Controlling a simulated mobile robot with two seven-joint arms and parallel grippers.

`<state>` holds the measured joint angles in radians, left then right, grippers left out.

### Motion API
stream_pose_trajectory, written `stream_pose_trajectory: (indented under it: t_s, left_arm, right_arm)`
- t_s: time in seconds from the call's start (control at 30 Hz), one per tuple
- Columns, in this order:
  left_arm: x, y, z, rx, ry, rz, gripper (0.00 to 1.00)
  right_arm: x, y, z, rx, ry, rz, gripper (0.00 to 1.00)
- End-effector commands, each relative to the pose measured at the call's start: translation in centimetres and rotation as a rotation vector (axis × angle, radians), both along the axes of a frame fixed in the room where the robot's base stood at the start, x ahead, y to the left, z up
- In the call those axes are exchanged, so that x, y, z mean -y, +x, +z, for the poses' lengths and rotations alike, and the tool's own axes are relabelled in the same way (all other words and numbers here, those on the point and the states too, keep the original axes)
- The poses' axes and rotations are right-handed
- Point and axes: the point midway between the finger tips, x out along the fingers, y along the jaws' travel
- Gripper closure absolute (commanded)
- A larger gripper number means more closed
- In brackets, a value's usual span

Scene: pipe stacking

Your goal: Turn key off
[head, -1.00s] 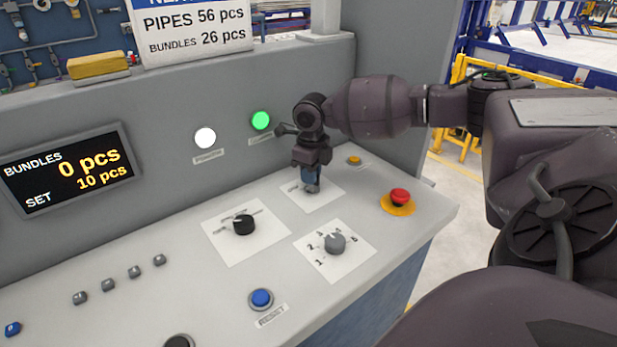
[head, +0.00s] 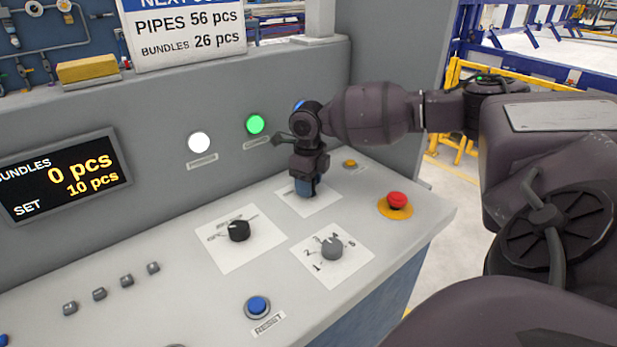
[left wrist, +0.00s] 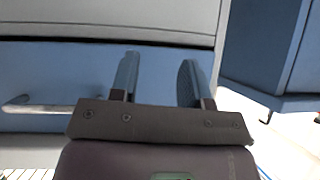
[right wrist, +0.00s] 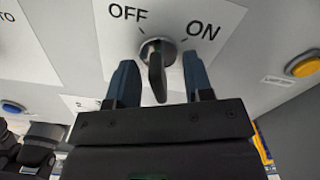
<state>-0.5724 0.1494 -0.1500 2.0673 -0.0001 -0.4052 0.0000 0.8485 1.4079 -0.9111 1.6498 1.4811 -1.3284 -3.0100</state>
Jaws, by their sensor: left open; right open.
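The key (right wrist: 157,75) sits in a round metal lock on a white plate (right wrist: 90,40) marked OFF and ON in the right wrist view. Its bow hangs toward my gripper, between the fingers. My right gripper (right wrist: 160,80) is open, one finger on each side of the key, with gaps visible. In the head view the right gripper (head: 305,192) is over the white key plate (head: 325,204) and hides the key. My left gripper (left wrist: 157,75) is open and empty in the left wrist view, in front of a blue cabinet face (left wrist: 60,75).
On the panel near the key plate are a red emergency button (head: 397,201), a small yellow button (head: 350,164), a black selector (head: 239,231), a grey numbered knob (head: 332,248) and a blue button (head: 258,306). White (head: 199,143) and green (head: 256,125) lamps are lit.

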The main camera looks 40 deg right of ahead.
Motion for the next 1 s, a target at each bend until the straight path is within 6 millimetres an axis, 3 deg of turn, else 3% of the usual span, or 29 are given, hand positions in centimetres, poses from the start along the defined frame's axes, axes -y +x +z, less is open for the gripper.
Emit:
stream_pose_trajectory:
  t_s: [0.27,0.7,1.0]
  left_arm:
    - [0.1,0.2,0.2,0.004,-0.001,0.0,0.57]
    - [0.2,1.2,1.0,0.027,-0.004,-0.003,0.57]
    - [0.2,0.7,0.8,0.018,-0.003,0.0,0.57]
  right_arm:
    - [-0.1,0.1,0.7,0.003,0.001,0.001,0.53]
    - [0.0,0.0,3.9,0.002,0.001,0.001,0.53]
    - [-0.1,0.0,4.0,0.001,0.001,0.001,0.53]
